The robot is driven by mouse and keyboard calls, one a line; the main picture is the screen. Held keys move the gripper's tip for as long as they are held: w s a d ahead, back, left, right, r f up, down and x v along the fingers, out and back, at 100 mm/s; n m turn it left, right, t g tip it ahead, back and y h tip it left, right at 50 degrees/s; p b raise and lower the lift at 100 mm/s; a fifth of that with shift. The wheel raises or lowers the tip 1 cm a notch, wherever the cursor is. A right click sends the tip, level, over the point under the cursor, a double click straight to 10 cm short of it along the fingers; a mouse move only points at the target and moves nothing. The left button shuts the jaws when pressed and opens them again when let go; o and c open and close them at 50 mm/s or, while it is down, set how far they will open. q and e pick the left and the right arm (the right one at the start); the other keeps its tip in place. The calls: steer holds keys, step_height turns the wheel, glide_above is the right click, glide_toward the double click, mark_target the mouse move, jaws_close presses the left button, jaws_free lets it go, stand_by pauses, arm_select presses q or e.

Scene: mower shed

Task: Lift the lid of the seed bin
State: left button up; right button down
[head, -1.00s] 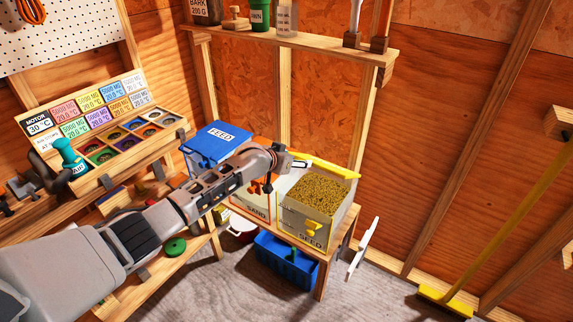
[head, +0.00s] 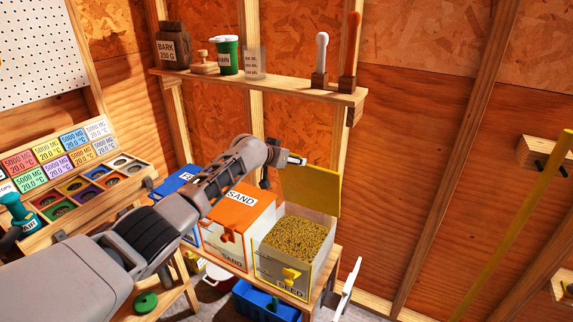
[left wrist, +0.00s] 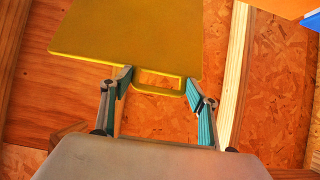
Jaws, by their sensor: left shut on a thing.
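The seed bin (head: 281,268) is a pale box with a yellow latch and SEED lettering, full of grain, at the right end of the bench. Its yellow lid (head: 318,190) stands raised at the back of the bin, which is open on top. My left gripper (head: 297,161) is at the lid's upper left edge. In the left wrist view, its fingers (left wrist: 158,92) are at either side of the handle loop of the lid (left wrist: 130,35), shut on it. The fingertips are small in the head view. My right gripper is not in view.
An orange SAND bin (head: 240,212) stands left of the seed bin, with a blue bin (head: 177,182) beyond. A shelf (head: 280,85) with jars and tools hangs above. A blue crate (head: 262,301) sits below. A yellow pole (head: 515,225) stands at right.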

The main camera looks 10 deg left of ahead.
arm_select(q)
steer(key=shift+d+r, duration=0.3)
steer(key=shift+d, duration=0.05)
steer(key=o, duration=1.3)
steer(key=shift+a+f, duration=0.1)
steer(key=shift+f, duration=0.1)
steer(key=shift+v, duration=6.05)
